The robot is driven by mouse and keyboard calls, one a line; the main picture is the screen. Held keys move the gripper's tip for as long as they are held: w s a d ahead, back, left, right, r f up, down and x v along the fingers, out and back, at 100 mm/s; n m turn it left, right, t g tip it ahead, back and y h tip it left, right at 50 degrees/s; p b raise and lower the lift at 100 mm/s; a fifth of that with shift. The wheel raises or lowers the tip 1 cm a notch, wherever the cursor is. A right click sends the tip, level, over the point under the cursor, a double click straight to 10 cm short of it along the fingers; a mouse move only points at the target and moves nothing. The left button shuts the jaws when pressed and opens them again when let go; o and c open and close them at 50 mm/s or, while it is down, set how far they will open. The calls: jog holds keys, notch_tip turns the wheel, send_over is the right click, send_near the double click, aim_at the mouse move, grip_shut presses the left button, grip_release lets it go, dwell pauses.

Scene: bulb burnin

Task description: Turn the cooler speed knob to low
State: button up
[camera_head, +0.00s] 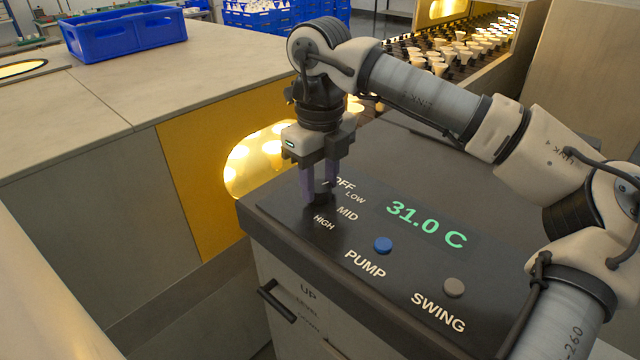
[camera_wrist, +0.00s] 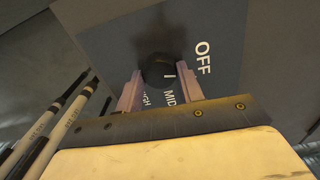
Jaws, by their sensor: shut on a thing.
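The cooler speed knob (camera_head: 323,200) is a small black dial on the dark top panel of the cooler. The labels OFF, LOW, MID and HIGH stand around it. My gripper (camera_head: 319,196) points down from above, with its two purple-grey fingers on either side of the knob. In the wrist view, my gripper (camera_wrist: 158,74) is shut on the knob (camera_wrist: 157,68). A short white mark shows on the knob's right part, towards the right finger. OFF and MID are readable there, HIGH is partly covered, and LOW is hidden. I cannot tell exactly which label the mark meets.
A green display (camera_head: 427,224) reads 31.0 C. A blue PUMP button (camera_head: 383,244) and a grey SWING button (camera_head: 454,287) sit on the panel. A black handle (camera_head: 277,303) juts from the cooler's front. A yellow panel (camera_head: 200,170) with a lit window stands behind; a blue crate (camera_head: 125,35) is far left.

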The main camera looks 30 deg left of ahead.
aim_at(319, 186)
jog(key=m+b, duration=0.2)
jog(key=m, duration=0.3)
jog(key=shift+m, duration=0.4)
jog(key=shift+b, duration=0.3)
jog(key=shift+r, duration=0.1)
jog(key=o, duration=1)
notch_tip(319, 186, up, 14)
jog(key=shift+f+p, duration=0.15)
jog(key=shift+p, duration=0.35)
